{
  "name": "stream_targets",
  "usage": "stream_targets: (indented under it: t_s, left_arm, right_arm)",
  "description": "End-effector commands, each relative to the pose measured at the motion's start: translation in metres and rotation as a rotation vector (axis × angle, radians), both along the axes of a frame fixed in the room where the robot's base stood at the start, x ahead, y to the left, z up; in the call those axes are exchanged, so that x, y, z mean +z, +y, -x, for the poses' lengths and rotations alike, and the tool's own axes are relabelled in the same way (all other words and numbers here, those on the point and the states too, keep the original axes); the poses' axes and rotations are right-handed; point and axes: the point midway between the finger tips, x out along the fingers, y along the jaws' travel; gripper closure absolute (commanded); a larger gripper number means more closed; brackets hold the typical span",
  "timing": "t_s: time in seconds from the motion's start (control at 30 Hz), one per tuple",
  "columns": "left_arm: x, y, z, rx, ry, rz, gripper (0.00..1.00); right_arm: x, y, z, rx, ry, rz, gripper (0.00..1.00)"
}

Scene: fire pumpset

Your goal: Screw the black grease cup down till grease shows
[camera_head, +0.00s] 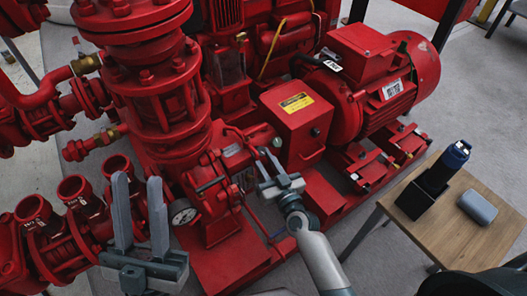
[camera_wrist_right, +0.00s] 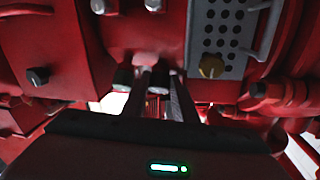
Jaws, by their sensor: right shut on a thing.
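My right gripper (camera_head: 268,163) reaches the red pump's bearing housing, just left of the red box with a yellow label. In the right wrist view its two grey fingers (camera_wrist_right: 158,86) close around a small dark cylinder, the black grease cup (camera_wrist_right: 160,77), under the red housing. A similar dark cylinder (camera_wrist_right: 122,77) sits just outside the left finger. The fingers partly hide the cup, and I cannot make out any grease. My left gripper (camera_head: 138,215) is open and empty, fingers pointing up, in front of the red pipework.
The red box (camera_head: 296,122) and red motor (camera_head: 385,85) stand right of my right gripper. A pressure gauge (camera_head: 183,213) is at its left. A wooden table (camera_head: 463,222) at right carries a blue-topped device in a black holder (camera_head: 418,200) and a grey case (camera_head: 478,207).

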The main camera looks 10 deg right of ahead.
Motion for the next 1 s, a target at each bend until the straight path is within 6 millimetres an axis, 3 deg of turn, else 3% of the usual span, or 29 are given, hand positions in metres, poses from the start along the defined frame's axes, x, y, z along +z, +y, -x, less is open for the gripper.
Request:
stream_targets:
  t_s: [0.5,0.73,1.0]
  left_arm:
    - [-0.063,-0.039,0.002,-0.071,0.409,-0.101,0.67]
    - [-0.084,-0.041,-0.013,-0.070,0.529,-0.144,0.67]
    - [-0.091,-0.041,-0.017,-0.070,0.567,-0.157,0.67]
  right_arm:
    - [0.003,0.003,0.001,-0.109,0.040,-0.101,0.97]
    - [0.003,0.004,0.000,-0.131,0.049,-0.123,0.97]
    - [0.002,0.003,0.000,-0.138,0.050,-0.127,0.97]
